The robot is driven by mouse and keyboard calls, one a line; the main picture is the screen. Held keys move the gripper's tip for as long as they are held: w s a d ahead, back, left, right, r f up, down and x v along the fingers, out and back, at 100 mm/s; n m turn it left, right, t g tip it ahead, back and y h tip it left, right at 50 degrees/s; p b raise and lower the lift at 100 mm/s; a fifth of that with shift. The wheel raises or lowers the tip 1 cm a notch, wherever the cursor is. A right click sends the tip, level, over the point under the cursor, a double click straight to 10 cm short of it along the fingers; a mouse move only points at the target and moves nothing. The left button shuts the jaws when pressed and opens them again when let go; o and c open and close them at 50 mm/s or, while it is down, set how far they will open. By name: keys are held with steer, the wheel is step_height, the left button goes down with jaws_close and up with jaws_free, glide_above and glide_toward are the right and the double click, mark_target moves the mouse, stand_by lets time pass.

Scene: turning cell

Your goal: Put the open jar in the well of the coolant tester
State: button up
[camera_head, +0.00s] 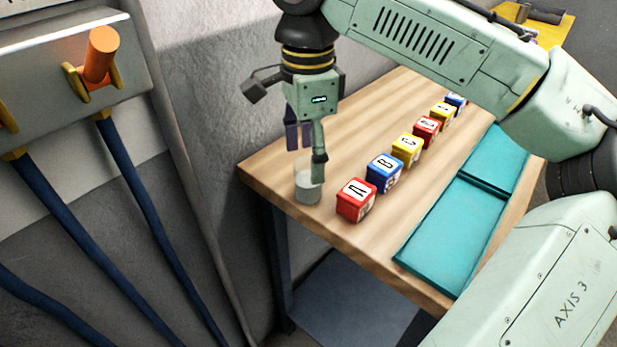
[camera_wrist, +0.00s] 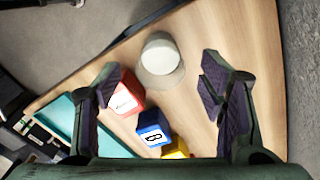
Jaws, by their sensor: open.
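A small round jar (camera_head: 307,188), clear above and greyish below, stands upright at the near left corner of the wooden bench. In the wrist view the jar (camera_wrist: 159,56) shows from above, ahead of and between the spread fingers. I cannot tell its contents. My gripper (camera_head: 308,152) points down over the jar, with one fingertip overlapping its upper part in the head view. In the wrist view my gripper (camera_wrist: 162,82) is open, with nothing between its pads; I cannot tell whether a finger touches the jar. I cannot make out a coolant tester in either view.
A row of coloured letter blocks starts with a red block (camera_head: 356,200) and a blue block (camera_head: 384,173) close right of the jar. A teal mat (camera_head: 447,240) lies along the bench's right side. A wall panel with an orange handle (camera_head: 101,55) and blue hoses is at left.

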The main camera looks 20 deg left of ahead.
steer(key=shift+f, duration=1.1)
steer(key=c, duration=1.3)
